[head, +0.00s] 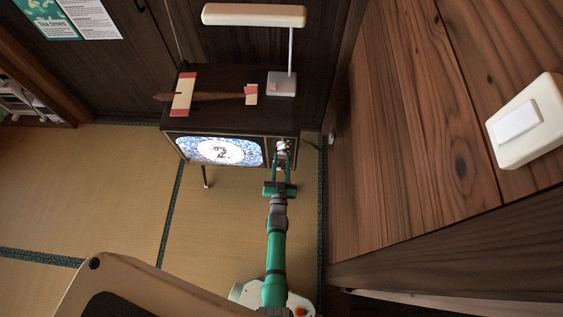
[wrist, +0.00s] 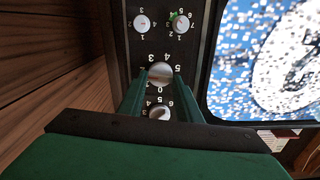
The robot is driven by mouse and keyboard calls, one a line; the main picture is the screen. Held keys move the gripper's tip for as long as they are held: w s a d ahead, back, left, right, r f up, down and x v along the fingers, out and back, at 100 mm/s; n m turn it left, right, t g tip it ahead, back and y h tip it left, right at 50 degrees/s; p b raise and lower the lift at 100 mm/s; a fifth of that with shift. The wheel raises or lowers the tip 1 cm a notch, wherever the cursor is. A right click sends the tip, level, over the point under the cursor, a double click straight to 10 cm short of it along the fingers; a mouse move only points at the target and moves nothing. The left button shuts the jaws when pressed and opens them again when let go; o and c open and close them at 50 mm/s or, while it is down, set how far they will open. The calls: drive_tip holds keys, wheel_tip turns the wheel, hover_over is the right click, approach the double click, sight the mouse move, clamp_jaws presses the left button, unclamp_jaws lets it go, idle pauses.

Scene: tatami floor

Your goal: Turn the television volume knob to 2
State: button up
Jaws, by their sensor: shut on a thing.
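The television (head: 172,148) is a dark cabinet standing against the back wall, its lit screen (head: 218,151) showing a digit in a white circle. My gripper (head: 283,158) reaches its control panel right of the screen. In the wrist view the panel appears upside down with several round silver knobs. My green fingers (wrist: 160,80) are shut on the middle knob (wrist: 161,72), one finger on each side. Digits around it include 3, 4, 5 and 0; its pointer is too small to read. Another numbered knob (wrist: 160,113) sits between the fingers, nearer my palm. I cannot read which knob is for volume.
Two smaller knobs, one left (wrist: 142,23) and one right (wrist: 180,22), sit at the panel's far end.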

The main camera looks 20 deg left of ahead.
idle(0.4)
drive_tip(key=o, duration=1)
drive_tip(key=shift+o, duration=0.2)
drive_tip(key=v, duration=1.1)
drive_tip(key=shift+w, duration=0.1)
